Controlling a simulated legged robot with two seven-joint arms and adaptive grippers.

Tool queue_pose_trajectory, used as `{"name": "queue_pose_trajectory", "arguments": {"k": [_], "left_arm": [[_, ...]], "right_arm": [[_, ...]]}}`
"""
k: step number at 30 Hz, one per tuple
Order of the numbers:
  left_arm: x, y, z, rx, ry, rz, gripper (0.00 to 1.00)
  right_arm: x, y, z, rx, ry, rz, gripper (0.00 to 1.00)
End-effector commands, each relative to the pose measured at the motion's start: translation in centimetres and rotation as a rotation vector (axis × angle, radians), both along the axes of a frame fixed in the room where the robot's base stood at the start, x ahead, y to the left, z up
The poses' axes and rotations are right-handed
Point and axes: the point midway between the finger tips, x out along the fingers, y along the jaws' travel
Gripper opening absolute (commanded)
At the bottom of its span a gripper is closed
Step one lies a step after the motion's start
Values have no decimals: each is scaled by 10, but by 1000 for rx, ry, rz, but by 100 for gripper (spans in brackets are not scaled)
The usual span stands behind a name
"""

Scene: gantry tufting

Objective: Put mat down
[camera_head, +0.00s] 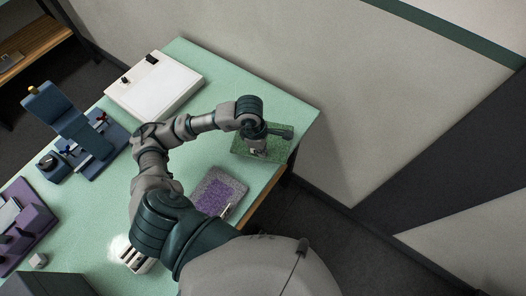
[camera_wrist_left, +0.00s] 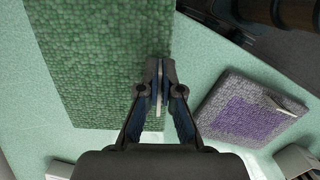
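A green textured mat (camera_head: 276,149) is at the right end of the table, close to its corner. In the left wrist view the green mat (camera_wrist_left: 100,60) fills the upper left and looks close to the camera. My left gripper (camera_head: 258,150) is at the mat, partly hidden by my wrist. In the left wrist view its fingers (camera_wrist_left: 160,88) are close together at the mat's right edge, with a thin pale tab between them. I cannot tell whether the mat touches the table. My right gripper is not in view.
A grey mat with a purple centre (camera_head: 212,196) and a pale tab lies on the light green table (camera_head: 305,112), near its front edge. A white board (camera_head: 160,85), a blue device (camera_head: 75,125) and a purple rack (camera_head: 20,225) stand farther left.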

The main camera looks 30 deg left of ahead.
Motion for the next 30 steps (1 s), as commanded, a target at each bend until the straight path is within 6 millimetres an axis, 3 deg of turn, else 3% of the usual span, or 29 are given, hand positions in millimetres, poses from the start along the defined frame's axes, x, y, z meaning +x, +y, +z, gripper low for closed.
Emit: {"name": "queue_pose_trajectory", "arguments": {"k": [5, 13, 22, 26, 30], "left_arm": [[12, 6, -3, 1, 1, -2, 0], [11, 3, -35, 4, 2, -1, 0], [12, 6, -39, 1, 0, -2, 0], [12, 6, -38, 1, 1, -2, 31], [12, 6, -38, 1, 1, -2, 31]], "right_arm": [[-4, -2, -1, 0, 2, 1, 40], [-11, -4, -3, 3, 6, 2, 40], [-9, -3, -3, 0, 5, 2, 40], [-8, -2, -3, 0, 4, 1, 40], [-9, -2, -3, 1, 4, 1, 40]]}}
